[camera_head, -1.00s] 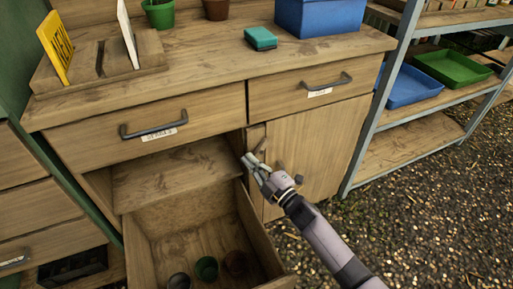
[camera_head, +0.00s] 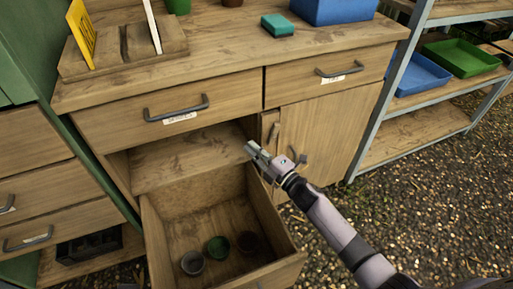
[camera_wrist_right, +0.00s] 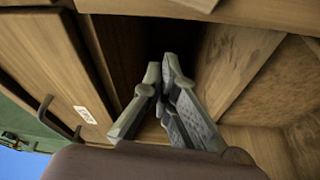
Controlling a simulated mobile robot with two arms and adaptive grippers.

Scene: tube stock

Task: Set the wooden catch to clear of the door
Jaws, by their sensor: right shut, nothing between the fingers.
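The wooden catch (camera_head: 274,132) is a small wooden piece on the narrow upright at the left edge of the cupboard door, in the head view. It is small there, and I cannot tell its exact angle. The wooden door (camera_head: 325,135) is closed under the right-hand drawer. My right gripper (camera_head: 250,148) is shut and empty, just left of and below the catch, in front of the open recess. In the right wrist view its fingertips (camera_wrist_right: 162,72) point towards the dark recess; the catch cannot be made out there. My left gripper is not in view.
A pulled-out lower drawer (camera_head: 288,272) with several small pots juts out below my right gripper. Closed drawers with dark handles (camera_head: 176,110) lie above. A grey metal shelf rack (camera_head: 385,95) stands to the right. Gravel floor in front of the door is clear.

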